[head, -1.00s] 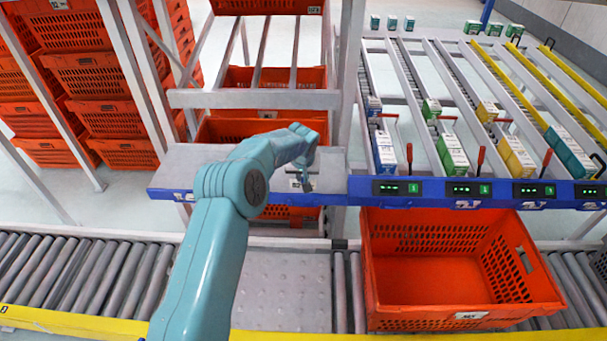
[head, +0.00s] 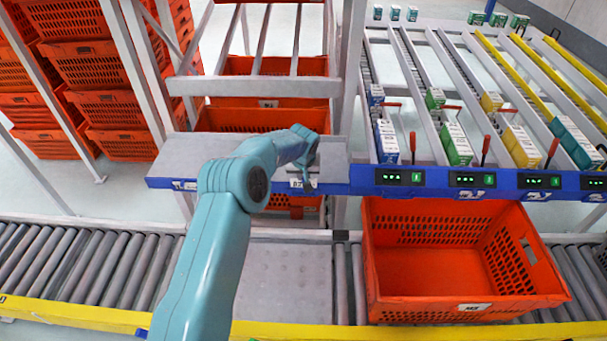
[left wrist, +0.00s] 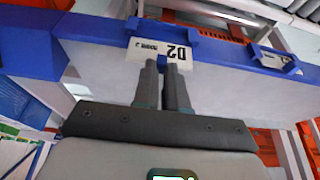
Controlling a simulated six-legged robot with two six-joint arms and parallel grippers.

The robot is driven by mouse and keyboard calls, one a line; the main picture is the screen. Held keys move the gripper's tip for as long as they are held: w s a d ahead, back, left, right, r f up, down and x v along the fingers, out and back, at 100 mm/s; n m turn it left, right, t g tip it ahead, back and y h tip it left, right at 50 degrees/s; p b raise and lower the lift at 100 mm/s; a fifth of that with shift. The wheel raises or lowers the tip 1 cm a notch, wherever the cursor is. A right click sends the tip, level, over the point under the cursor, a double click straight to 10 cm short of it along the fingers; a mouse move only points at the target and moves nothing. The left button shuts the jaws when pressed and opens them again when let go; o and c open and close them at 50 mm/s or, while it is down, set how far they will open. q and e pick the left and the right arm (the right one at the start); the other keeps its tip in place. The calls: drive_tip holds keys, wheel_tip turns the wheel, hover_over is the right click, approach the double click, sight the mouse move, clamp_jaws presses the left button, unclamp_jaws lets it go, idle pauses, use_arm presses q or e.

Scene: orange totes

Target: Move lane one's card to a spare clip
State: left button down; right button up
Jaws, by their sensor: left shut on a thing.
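A small white card marked D2 (left wrist: 158,52) is at the tips of my left gripper (left wrist: 172,66) in the left wrist view. The gripper is shut on the card, which sits at a blue clip on the blue front rail (left wrist: 95,32); I cannot tell if it is seated. In the head view my left gripper (head: 309,184) is at the front edge of the grey shelf, with the card (head: 297,183) just left of it. Another white card (left wrist: 277,63) sits in a clip farther along the rail. My right gripper is not in view.
An empty orange tote (head: 440,305) stands on the roller conveyor at right. Sloped lanes (head: 430,110) hold several boxes behind green-lit displays (head: 402,177). Grey shelf top (head: 190,155) is bare on the left. Orange totes (head: 115,105) are stacked at far left.

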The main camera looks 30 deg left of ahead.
sight(303, 180)
use_arm(q)
drive_tip(key=shift+b, duration=0.75)
idle(0.8)
drive_tip(key=shift+f, duration=0.15)
drive_tip(key=shift+f+b, duration=0.35)
drive_tip(key=shift+b, duration=0.2)
drive_tip(key=shift+f+b, duration=0.3)
drive_tip(key=shift+b, duration=0.05)
drive_tip(key=shift+f+b, duration=0.3)
drive_tip(key=shift+f, duration=0.05)
drive_tip(key=shift+f+b, duration=0.4)
drive_tip(key=shift+b, duration=0.1)
drive_tip(key=c, duration=1.1)
unclamp_jaws()
